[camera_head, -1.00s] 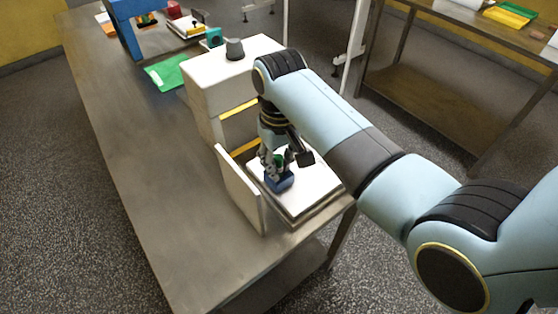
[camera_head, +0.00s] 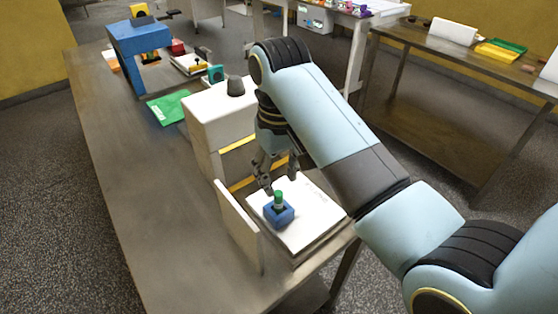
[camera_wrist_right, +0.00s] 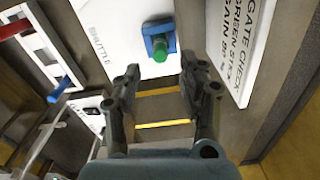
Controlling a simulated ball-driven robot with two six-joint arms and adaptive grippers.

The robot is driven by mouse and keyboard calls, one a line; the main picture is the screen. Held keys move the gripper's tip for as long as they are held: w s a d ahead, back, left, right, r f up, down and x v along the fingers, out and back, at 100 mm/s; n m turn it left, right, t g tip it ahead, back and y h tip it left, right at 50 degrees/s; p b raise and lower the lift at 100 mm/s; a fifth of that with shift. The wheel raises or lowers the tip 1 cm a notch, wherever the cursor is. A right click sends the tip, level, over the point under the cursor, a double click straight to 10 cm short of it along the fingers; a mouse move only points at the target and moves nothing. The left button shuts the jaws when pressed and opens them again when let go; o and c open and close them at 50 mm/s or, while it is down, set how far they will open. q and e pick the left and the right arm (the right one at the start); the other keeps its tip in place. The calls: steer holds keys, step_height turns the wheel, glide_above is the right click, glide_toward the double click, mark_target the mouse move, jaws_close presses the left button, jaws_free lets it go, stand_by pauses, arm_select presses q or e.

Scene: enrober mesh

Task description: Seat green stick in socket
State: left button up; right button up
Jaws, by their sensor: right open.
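The green stick (camera_head: 279,197) stands upright in the blue socket block (camera_head: 281,217), which sits on a white board. In the right wrist view the green stick (camera_wrist_right: 161,50) is seen nearly end on, with the blue socket block (camera_wrist_right: 155,28) around it. How deep the stick sits cannot be told. My right gripper (camera_head: 279,184) is open and empty, just above and behind the stick, apart from it. In the right wrist view its open fingers (camera_wrist_right: 166,88) lie below the stick in the picture. My left gripper is not in view.
The white board (camera_head: 312,222) reads "SHUTTLE" in the wrist view. An upright white panel (camera_head: 237,222), lettered in the wrist view, stands left of it. A white box-like housing (camera_head: 213,115) with yellow strips stands behind. The table's left side (camera_head: 140,190) is clear.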

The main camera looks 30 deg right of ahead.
steer(key=shift+r, duration=2.3)
